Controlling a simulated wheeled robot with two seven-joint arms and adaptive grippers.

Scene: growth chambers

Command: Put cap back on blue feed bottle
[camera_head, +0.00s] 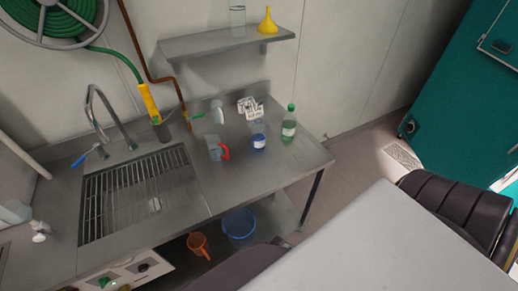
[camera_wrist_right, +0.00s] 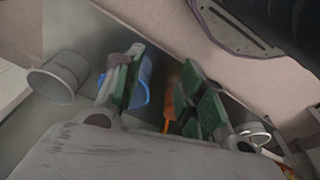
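The blue feed bottle (camera_head: 258,139) stands upright on the steel counter, right of the sink, with blue at its lower part and a pale top. I cannot tell whether its top is open, and I cannot pick out a loose cap. A bottle with green liquid and a green top (camera_head: 289,125) stands just right of it. My right gripper (camera_wrist_right: 162,88) shows in the right wrist view, its two green-padded fingers apart with nothing held between them. No gripper shows in the head view, and my left gripper is out of sight.
A grey jug with a red handle (camera_head: 214,148), a white bottle (camera_head: 217,111) and white labels (camera_head: 248,106) crowd the counter near the blue bottle. The sink (camera_head: 137,190) lies left. A blue bucket (camera_head: 239,224) and orange jug (camera_head: 198,244) sit below. A wall shelf (camera_head: 225,43) overhangs the back.

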